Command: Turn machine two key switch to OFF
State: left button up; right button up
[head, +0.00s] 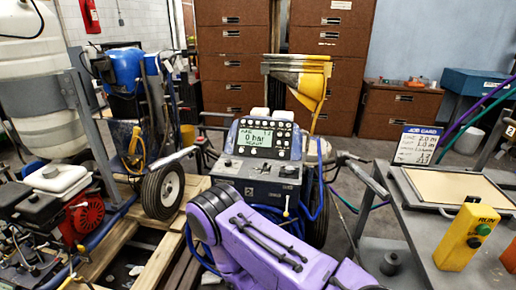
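A line striper (262,180) with a dark blue console stands in the middle of the head view. Its lit screen (257,136) reads 0 bar, with round knobs beside and below it. Its lower panel (250,176) carries small switches and knobs. I cannot make out which one is the key switch or how it is turned. My purple arm (270,250) crosses the bottom centre in front of this machine and hides its lower part. Neither of my grippers shows.
Another machine with a blue tank (124,68) and an engine (60,180) stand at left by a wooden pallet (110,245). A grey bench at right holds a job card (418,143) and a yellow RUN box (466,238). Brown drawer cabinets (233,60) stand behind.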

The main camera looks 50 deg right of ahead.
aim_at(289, 169)
jog(key=i, duration=0.6)
jog(key=z, duration=2.95)
